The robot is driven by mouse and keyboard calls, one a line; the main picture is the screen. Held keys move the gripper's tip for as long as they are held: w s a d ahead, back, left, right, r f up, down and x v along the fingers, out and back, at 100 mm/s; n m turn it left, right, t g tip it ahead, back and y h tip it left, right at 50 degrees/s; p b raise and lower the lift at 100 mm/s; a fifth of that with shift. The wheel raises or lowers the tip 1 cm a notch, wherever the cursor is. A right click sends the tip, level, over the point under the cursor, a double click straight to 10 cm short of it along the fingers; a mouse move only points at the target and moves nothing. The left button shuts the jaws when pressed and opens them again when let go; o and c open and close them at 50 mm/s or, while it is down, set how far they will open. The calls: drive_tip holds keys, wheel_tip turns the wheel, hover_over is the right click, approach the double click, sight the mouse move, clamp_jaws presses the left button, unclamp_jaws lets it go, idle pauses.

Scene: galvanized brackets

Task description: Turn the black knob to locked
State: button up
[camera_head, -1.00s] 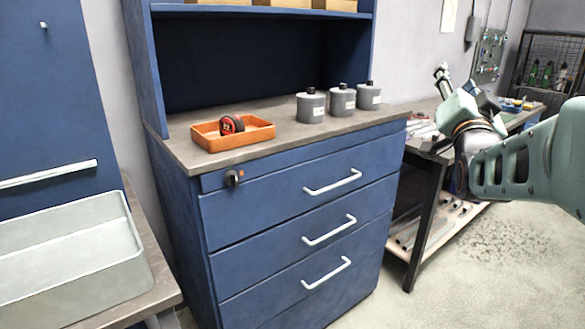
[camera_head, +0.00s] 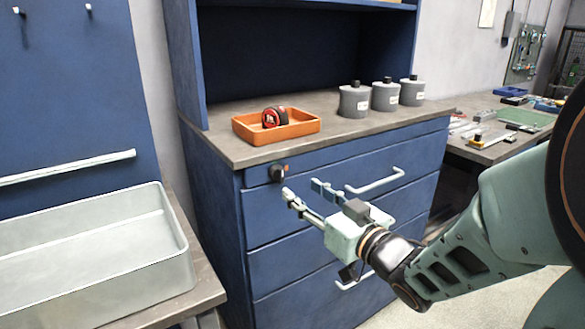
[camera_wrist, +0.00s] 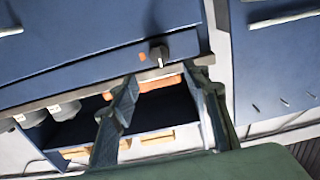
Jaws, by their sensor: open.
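The black knob (camera_head: 277,173) sits at the upper left of the blue cabinet's front, on the narrow strip above the top drawer. A small orange mark (camera_head: 286,168) is beside it. My gripper (camera_head: 302,190) is open and empty, its fingers pointing toward the knob from the right and just below it. A gap shows between the fingertips and the knob. In the wrist view the knob (camera_wrist: 158,54) appears beyond the fingertips, between and above them, with a pale edge on its pointer. I cannot read the lock position from its pointer.
An orange tray (camera_head: 305,127) with a red tape measure (camera_head: 274,117) stands on the worktop above. Grey canisters (camera_head: 355,101) stand behind it to the right. Drawer handles (camera_head: 376,181) stick out near my gripper. A pale bin (camera_head: 80,245) is at left.

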sight(282, 175)
drive_tip(key=x, duration=0.9)
drive_tip(key=shift+w+a, duration=0.15)
drive_tip(key=c, duration=1.1)
